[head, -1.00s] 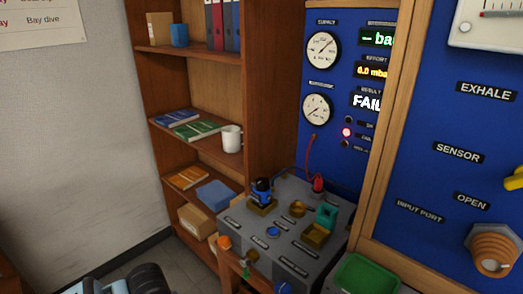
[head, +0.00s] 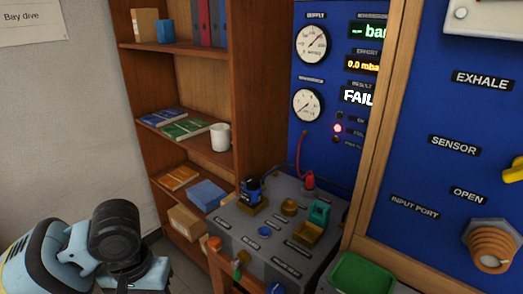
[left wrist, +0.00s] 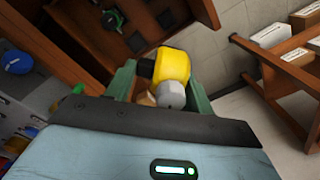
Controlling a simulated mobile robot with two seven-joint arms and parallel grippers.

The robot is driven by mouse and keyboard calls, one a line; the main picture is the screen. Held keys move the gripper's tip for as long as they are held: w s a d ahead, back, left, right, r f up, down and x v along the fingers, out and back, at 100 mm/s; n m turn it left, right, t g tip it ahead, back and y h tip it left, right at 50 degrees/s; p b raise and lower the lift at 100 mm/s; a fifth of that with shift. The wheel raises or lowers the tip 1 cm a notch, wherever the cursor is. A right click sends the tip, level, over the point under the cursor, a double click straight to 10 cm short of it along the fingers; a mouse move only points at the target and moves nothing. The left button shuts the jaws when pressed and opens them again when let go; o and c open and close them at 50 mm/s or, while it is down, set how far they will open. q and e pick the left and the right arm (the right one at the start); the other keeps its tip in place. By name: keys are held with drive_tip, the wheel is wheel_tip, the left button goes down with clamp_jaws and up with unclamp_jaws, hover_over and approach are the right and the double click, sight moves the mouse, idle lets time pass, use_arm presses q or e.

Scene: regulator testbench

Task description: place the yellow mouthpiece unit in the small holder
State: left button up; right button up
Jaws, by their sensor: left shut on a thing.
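The yellow mouthpiece unit (left wrist: 174,66), with a grey round end and a dark part at its left, is between the green fingers of my left gripper (left wrist: 160,88) in the left wrist view. The gripper is shut on it. In the head view my left arm shows at the lower left; its fingertips and the unit are not visible there. On the grey bench top (head: 275,222), to the right of the arm, are a small round brass holder (head: 289,208) and a larger square brass holder (head: 307,233). I cannot tell which is the small holder. My right gripper is out of view.
A blue-black device (head: 251,190) stands in a brass base on the bench, near a teal block (head: 320,212) and a red-topped fitting (head: 309,181). A green tray (head: 362,274) is at the front right. A shelf unit (head: 180,90) stands behind.

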use_arm(q)
drive_tip(key=shift+r, duration=0.1)
drive_tip(key=s+f, duration=0.4)
drive_tip(key=f, duration=1.1)
drive_tip(key=shift+d, duration=0.1)
